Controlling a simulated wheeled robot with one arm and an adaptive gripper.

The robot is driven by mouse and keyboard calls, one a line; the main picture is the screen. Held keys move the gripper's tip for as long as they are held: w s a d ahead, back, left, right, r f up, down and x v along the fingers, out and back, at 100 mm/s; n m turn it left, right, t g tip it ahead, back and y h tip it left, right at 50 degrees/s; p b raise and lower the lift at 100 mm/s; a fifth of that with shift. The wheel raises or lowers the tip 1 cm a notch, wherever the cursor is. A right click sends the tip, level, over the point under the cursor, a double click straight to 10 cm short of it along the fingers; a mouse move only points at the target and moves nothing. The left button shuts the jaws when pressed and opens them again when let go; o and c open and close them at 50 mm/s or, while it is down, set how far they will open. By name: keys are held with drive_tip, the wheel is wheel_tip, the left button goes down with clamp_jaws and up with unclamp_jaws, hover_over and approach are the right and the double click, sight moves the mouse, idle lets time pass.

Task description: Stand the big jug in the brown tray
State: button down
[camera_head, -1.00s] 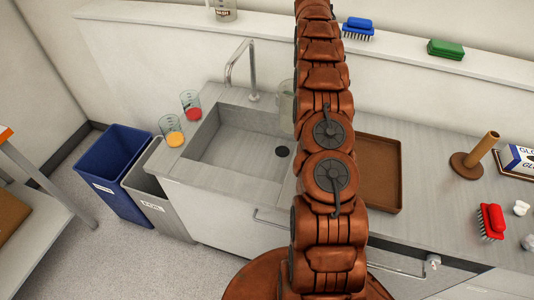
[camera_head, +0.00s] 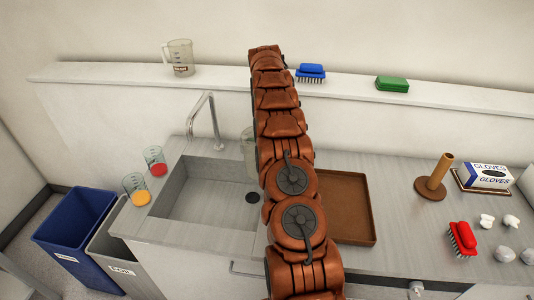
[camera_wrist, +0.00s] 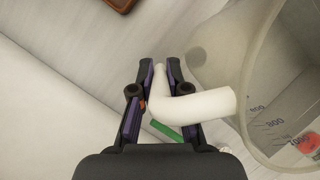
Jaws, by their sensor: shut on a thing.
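My gripper (camera_wrist: 160,95) is shut on the pale handle (camera_wrist: 200,104) of a clear jug (camera_wrist: 270,85) with measuring marks, at the right of the wrist view. In the head view this jug (camera_head: 248,146) shows partly behind my arm, by the right end of the sink; its lower part is hard to make out. My gripper is hidden there. The brown tray (camera_head: 372,210) lies on the counter just right of my arm, its left side covered by the arm. It looks empty where visible. A brown corner (camera_wrist: 120,4) shows at the top of the wrist view.
Another measuring jug (camera_head: 181,58) stands on the back ledge, with a blue brush (camera_head: 311,72) and green brush (camera_head: 392,84). Two beakers (camera_head: 136,190) (camera_head: 155,161) stand left of the sink (camera_head: 180,205). A brown peg stand (camera_head: 432,187), glove box (camera_head: 488,176) and red brush (camera_head: 462,239) are right.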

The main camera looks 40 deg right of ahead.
drive_tip(key=shift+s+d+r+m+y+b, duration=0.15)
drive_tip(key=shift+s+r+m+b, duration=0.3)
drive_tip(key=shift+s, duration=0.3)
drive_tip(key=shift+s+d+r+m+y+b, duration=0.15)
drive_tip(key=shift+s+m+y+b, duration=0.1)
drive_tip(key=shift+s+m, duration=0.45)
drive_tip(key=shift+s+d+r+m+y+b, duration=0.1)
drive_tip(key=shift+s+r+m+b, duration=0.25)
drive_tip(key=shift+s, duration=0.5)
drive_tip(key=shift+s+t, duration=0.15)
drive_tip(key=shift+t, duration=0.15)
